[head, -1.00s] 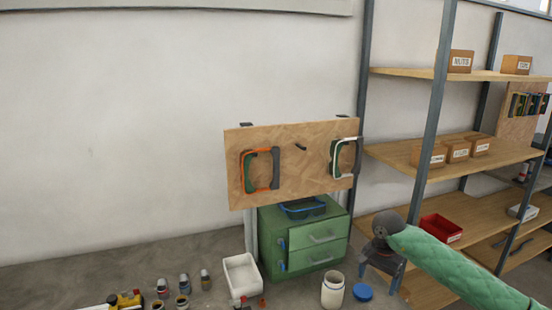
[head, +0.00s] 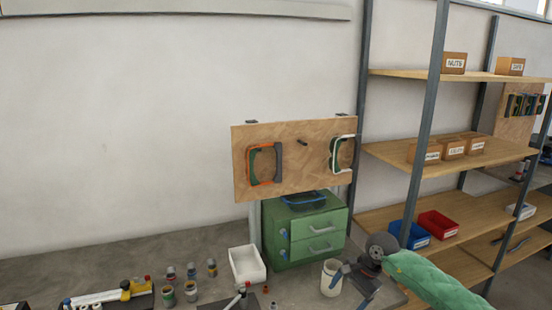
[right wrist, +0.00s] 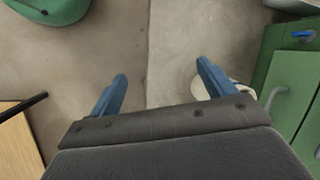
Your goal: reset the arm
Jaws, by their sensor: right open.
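My right arm, in a green sleeve, comes in from the lower right of the head view. Its gripper (head: 350,289) is over the right end of the grey worktop, close by the white jar (head: 330,268) and partly in front of it. In the right wrist view the two blue fingers (right wrist: 160,80) are spread apart with nothing between them. A white round thing, likely the jar (right wrist: 204,88), shows partly behind the right finger. My left gripper is not in view.
A green drawer cabinet (head: 318,235) and a white tray (head: 262,276) stand left of the gripper. Small pots (head: 190,290) and tools lie further left. A pegboard (head: 290,187) holds two frames. Shelving (head: 430,160) with boxes and bins stands on the right.

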